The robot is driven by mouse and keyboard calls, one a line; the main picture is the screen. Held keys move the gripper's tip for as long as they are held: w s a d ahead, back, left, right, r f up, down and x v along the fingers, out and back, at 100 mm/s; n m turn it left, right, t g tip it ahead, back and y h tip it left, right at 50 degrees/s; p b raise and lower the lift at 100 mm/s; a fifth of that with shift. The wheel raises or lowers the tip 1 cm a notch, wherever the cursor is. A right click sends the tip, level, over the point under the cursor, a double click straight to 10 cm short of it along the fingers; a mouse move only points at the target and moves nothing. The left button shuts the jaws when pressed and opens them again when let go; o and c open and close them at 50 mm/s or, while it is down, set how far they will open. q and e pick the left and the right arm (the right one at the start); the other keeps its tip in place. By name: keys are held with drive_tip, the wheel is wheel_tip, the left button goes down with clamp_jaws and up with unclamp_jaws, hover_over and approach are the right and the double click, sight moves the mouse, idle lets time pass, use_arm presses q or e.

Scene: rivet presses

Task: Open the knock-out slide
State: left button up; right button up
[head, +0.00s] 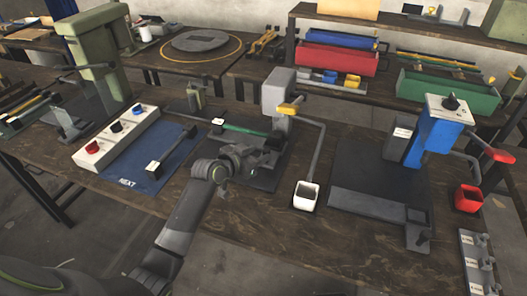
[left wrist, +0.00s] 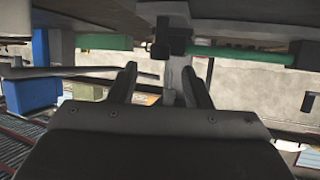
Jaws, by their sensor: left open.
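The middle press (head: 279,92) is grey with a yellow-ended lever and stands on a dark base plate. A green bar (head: 243,128) lies low across its front, and it also shows at the top of the left wrist view (left wrist: 235,52). A dark block (left wrist: 172,28) sits on the bar; it looks like the knock-out slide's handle, but I cannot tell for certain. My left gripper (head: 262,152) is at the front of this press, its fingers partly hidden. In the left wrist view the fingers (left wrist: 163,82) are apart and empty, below the dark block. My right gripper is not in view.
A white cup (head: 306,196) stands right of the gripper. A blue press (head: 436,133) and a red cup (head: 468,198) are farther right. A white button box (head: 117,136) and a blue mat (head: 150,165) lie left. The table's front edge is below my left arm.

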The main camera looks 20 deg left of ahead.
sight(265, 151)
use_arm(q)
drive_tip(key=shift+x, duration=2.1)
drive_tip(key=shift+s, duration=0.1)
clamp_jaws()
